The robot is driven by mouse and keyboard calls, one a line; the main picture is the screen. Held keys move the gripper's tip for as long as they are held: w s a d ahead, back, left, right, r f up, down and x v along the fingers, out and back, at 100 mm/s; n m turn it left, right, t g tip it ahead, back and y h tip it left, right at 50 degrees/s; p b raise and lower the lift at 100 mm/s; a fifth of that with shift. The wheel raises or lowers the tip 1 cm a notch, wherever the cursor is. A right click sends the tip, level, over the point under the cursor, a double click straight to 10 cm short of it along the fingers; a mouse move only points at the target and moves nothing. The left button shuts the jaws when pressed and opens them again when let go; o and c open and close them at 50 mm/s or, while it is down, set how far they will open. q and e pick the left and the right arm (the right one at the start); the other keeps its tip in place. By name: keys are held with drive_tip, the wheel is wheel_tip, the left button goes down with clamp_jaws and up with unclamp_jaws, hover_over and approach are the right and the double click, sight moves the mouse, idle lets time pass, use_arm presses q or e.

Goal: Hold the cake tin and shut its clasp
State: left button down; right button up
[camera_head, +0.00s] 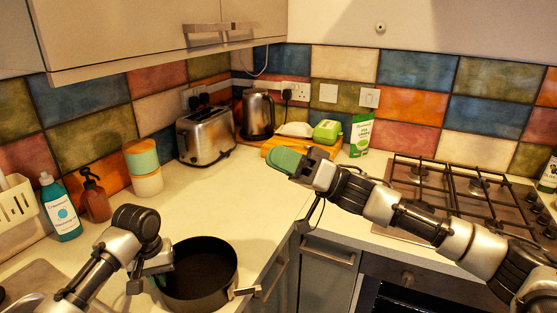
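The cake tin (233,262) is a dark, round, open-topped tin on the white worktop near its front edge, left of centre. A small metallic piece, which looks like its clasp (246,291), sticks out at the tin's front right side. I cannot tell how far open it is. My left gripper (158,281) is at the tin's left rim. Its green fingertip is mostly hidden, so its grip on the wall is unclear. My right gripper (285,162), with green finger pads, is raised well away from the tin, up and to the right. Its finger gap does not show clearly.
A toaster (205,136), a kettle (257,115) and two stacked canisters (144,168) stand at the back. Bottles (61,208) stand at the left by the sink. A gas hob (460,185) is at the right. The worktop behind the tin is clear.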

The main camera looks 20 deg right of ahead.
drive_tip(key=shift+s+a+r+n+g+y, duration=0.1)
drive_tip(key=shift+s+a+n+g+y, duration=0.15)
drive_tip(key=shift+n+g, duration=0.25)
drive_tip(key=shift+s+a+n+g+y, duration=0.1)
drive_tip(key=shift+s+n+g, duration=0.25)
drive_tip(key=shift+n, duration=0.25)
drive_tip(key=shift+o, duration=0.5)
drive_tip(key=s+a+f+n+t+h, duration=0.2)
drive_tip(key=a+f+n+h, duration=0.45)
drive_tip(key=f, duration=0.75)
drive_tip(key=n+t+h, duration=0.9)
drive_tip(key=n+h, duration=0.8)
drive_tip(key=n, duration=0.3)
approach(259, 291)
drive_tip(key=shift+m, duration=0.25)
drive_tip(key=w, duration=0.8)
drive_tip(key=shift+w+d, duration=0.3)
drive_tip(key=shift+r, duration=0.1)
drive_tip(key=shift+c, duration=0.3)
